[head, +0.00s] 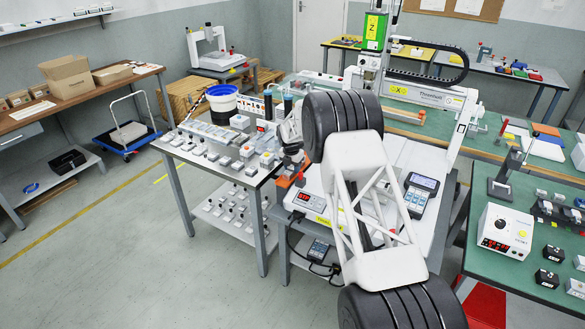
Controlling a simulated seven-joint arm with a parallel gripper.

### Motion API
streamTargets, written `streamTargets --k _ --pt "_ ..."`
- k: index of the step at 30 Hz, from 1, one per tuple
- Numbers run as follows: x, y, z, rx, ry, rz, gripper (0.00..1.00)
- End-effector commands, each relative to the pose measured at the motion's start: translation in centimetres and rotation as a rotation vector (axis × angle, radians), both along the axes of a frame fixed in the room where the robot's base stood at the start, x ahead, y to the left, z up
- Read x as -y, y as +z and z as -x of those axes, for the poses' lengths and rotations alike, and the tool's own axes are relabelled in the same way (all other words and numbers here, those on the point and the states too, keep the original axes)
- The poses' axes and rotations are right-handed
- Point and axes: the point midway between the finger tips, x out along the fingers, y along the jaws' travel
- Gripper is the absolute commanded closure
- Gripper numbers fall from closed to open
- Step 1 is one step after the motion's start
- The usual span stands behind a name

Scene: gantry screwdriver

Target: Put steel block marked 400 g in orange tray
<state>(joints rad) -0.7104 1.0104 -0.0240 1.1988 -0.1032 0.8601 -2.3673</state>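My gripper (292,158) is small and dark at the end of my arm, over the right edge of a grey metal table. My own arm partly covers it, and I cannot tell whether its fingers are open or hold anything. Small orange parts (283,183) show just below it, which may be the orange tray, mostly hidden. Several small grey blocks (225,160) with dark and white tops stand along the front of the grey table (215,172). Their markings are too small to read, so I cannot pick out the 400 g block.
A bench scale (306,199) and a keypad unit (421,190) sit close to my arm. The gantry (440,97) rises behind.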

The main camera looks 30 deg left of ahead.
Motion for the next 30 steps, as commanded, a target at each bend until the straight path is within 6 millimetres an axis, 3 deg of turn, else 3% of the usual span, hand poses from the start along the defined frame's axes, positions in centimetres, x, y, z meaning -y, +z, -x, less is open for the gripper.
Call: streamTargets --k 1,2,14,20,30 --pt "0.3 -1.8 0.3 -0.009 0.001 0.008 0.42" --pt "0.3 -1.9 0.3 -0.010 0.001 0.008 0.38" --pt "0.6 -1.4 0.4 -0.015 -0.001 0.013 0.37" --pt "0.5 0.6 0.5 -0.014 0.000 0.012 0.36" --pt "0.3 6.2 0.9 -0.006 0.000 0.006 0.36"
